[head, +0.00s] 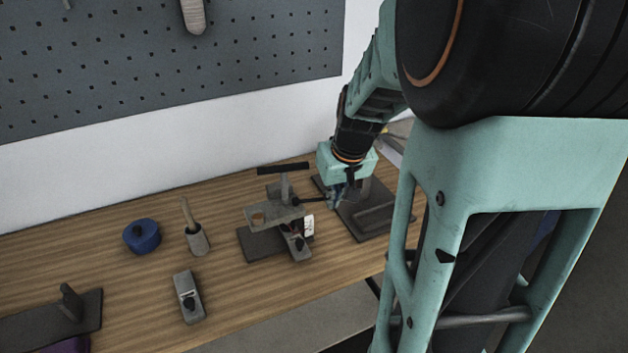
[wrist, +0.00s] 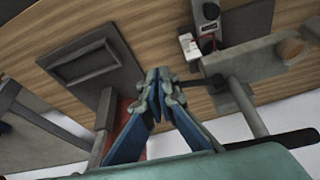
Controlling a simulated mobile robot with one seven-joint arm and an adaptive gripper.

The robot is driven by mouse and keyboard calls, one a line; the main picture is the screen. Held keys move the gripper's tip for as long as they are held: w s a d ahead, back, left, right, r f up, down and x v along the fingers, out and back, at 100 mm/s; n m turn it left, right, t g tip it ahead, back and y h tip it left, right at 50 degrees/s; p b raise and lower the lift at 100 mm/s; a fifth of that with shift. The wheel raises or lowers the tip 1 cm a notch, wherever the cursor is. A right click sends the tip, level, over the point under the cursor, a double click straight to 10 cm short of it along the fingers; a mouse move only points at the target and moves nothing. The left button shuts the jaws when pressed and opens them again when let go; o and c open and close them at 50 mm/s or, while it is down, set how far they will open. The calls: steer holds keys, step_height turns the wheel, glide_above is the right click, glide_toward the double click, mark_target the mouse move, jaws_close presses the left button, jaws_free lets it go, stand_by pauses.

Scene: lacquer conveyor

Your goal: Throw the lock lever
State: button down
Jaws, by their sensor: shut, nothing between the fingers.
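A grey clamp-like fixture (head: 272,214) stands on the wooden bench, with a black crossbar handle on its upright post. A short dark lever (head: 312,199) sticks out from its right side toward my gripper and looks like the lock lever. My gripper (head: 335,203) is beside the lever's outer end, with its fingers closed. In the wrist view, the blue fingertips (wrist: 160,79) are together and the dark lever (wrist: 198,82) reaches close to the right fingertip. I cannot tell whether they touch. A small white label (wrist: 190,46) is on the fixture.
A dark base plate (head: 367,221) with a raised frame lies under and right of my gripper. To the left are a blue round item (head: 142,236), a wooden-handled tool (head: 196,236) and a small grey block (head: 188,298). A pegboard (head: 170,60) hangs behind.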

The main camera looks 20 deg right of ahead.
stand_by(0.3)
steer(key=shift+w+d+b, duration=0.3)
steer(key=shift+w+b, duration=0.05)
steer(key=shift+w, duration=0.2)
steer(key=shift+w+d+b, duration=0.25)
steer(key=shift+w+b, duration=0.05)
steer(key=shift+w, duration=0.2)
